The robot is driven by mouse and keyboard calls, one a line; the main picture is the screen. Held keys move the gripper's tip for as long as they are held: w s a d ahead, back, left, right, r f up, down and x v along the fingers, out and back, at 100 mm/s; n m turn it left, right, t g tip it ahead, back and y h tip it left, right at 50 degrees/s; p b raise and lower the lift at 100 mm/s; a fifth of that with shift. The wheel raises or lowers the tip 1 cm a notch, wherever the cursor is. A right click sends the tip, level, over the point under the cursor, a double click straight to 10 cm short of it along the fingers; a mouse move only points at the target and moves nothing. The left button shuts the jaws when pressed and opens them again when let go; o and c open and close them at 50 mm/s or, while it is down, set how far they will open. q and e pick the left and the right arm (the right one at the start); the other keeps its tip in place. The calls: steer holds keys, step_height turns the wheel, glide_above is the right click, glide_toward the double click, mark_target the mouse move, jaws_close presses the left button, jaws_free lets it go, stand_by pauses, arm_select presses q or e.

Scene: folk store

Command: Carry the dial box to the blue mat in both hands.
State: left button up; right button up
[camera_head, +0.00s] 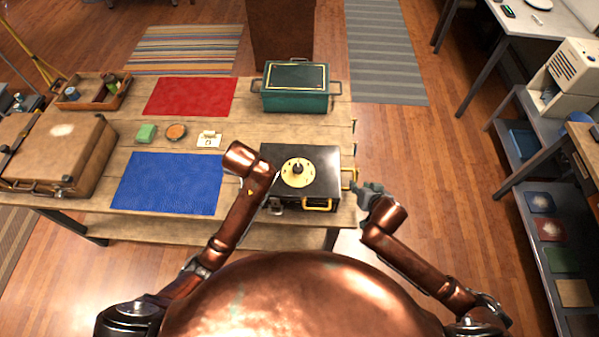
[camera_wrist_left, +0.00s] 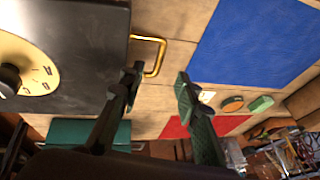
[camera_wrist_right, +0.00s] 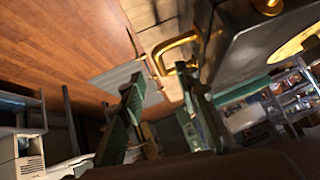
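The dial box (camera_head: 267,153), black with a cream-and-yellow dial and gold handles, stands on the wooden table right of the blue mat (camera_head: 170,183). The mat is flat and bare. My left gripper (camera_wrist_left: 158,76) is open at the box's left side; a gold handle (camera_wrist_left: 162,52) lies just past its fingertips. In the head view my forearm mostly hides this gripper. My right gripper (camera_head: 366,190) is open beside the box's right side. In the right wrist view the other gold handle (camera_wrist_right: 172,43) is just beyond its fingers. Neither gripper visibly grips a handle.
A teal box (camera_head: 296,101) stands behind the dial box, beside a red mat (camera_head: 190,96).

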mark_target(355, 180)
arm_select(q)
steer(key=shift+w+r, duration=0.1)
steer(key=shift+w, duration=0.05)
arm_select(e)
steer(key=shift+w+r, duration=0.1)
steer(key=shift+w, duration=0.1)
steer(key=shift+s, duration=0.1)
